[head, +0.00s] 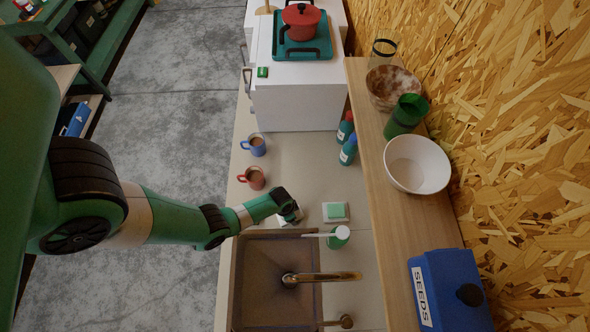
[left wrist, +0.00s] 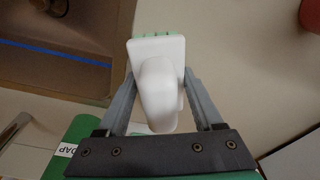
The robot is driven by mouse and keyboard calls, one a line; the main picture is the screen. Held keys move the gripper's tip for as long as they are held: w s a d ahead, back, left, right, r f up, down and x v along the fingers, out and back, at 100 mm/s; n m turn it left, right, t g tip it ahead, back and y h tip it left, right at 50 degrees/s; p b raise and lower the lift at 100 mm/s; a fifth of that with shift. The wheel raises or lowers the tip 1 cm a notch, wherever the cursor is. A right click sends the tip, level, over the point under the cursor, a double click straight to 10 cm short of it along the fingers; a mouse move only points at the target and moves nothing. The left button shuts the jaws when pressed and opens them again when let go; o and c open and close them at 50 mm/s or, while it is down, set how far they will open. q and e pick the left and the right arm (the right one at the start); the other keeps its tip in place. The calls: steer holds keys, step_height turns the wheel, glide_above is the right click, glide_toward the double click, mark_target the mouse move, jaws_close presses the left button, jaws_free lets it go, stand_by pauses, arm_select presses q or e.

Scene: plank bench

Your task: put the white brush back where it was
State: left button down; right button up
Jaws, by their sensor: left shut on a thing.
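The white brush (left wrist: 158,82) is held between the two fingers of my left gripper (left wrist: 160,90) in the left wrist view. Green bristles show along its far edge. In the head view my left gripper (head: 290,210) is over the counter by the sink's back edge, and a small white part of the brush (head: 293,216) shows beside it. The fingers hide some of the brush. I cannot tell whether the brush touches the counter. My right gripper is in neither view.
The sink (head: 255,275) with a brass faucet (head: 320,277) lies close by. A green soap bottle (head: 339,238) and a green sponge on a white dish (head: 335,211) stand to the right. Red (head: 254,178) and blue (head: 254,146) mugs stand farther back. A shelf (head: 398,230) runs along the right.

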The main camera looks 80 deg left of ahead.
arm_select(q)
steer(key=shift+f, duration=0.25)
steer(key=shift+c, duration=0.2)
jaws_free()
steer(key=shift+r, duration=0.1)
